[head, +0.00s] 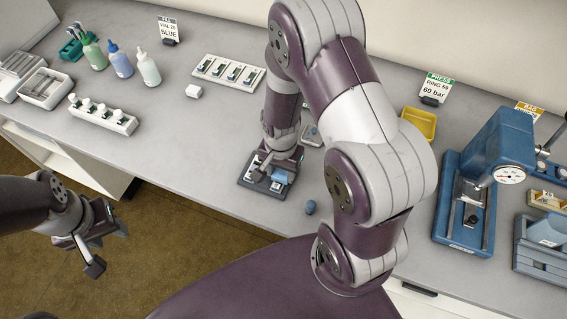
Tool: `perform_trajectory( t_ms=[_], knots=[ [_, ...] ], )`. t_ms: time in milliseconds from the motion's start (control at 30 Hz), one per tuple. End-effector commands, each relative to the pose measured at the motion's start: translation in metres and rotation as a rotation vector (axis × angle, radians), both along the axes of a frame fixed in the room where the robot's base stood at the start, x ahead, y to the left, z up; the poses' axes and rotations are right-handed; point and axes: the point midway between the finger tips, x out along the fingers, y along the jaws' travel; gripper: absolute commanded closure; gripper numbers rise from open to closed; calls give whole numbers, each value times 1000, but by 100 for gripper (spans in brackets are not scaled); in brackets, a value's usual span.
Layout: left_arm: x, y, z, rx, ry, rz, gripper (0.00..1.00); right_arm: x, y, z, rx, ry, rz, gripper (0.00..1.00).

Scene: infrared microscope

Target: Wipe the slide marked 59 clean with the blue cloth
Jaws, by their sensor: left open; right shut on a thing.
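My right gripper (277,171) points down over a small dark tray (252,186) near the middle of the bench. It is shut on the blue cloth (280,176), which shows beside its fingers, low over the tray. A pale piece inside the tray is partly hidden by the gripper; I cannot read the number 59 on any slide. My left gripper (92,254) is open and empty, off the bench's front edge at lower left, above the floor.
A white rack of slides (229,73) stands behind. Several bottles (121,60) and a white holder (103,114) are at left. A blue press (487,175) and a yellow tray (419,124) are at right.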

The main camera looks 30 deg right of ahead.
Motion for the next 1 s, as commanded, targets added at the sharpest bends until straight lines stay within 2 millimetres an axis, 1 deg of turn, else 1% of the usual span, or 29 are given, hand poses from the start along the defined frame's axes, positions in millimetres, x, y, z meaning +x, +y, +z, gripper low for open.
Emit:
perform_trajectory(
  t_ms=[300, 633, 867, 1000],
  knots=[
    [0, 0, 0, 0, 0, 0, 55, 0, -1, 0, 0, 1, -1, 78],
    [0, 0, 2, 0, 0, 0, 55, 13, -17, 1, 0, 1, -1, 78],
    [0, 0, 2, 0, 0, 0, 55, 14, -17, 1, 0, 1, 0, 78],
    [0, 0, 3, 0, 0, 0, 55, 11, -13, 1, 0, 1, 2, 78]
  ],
)
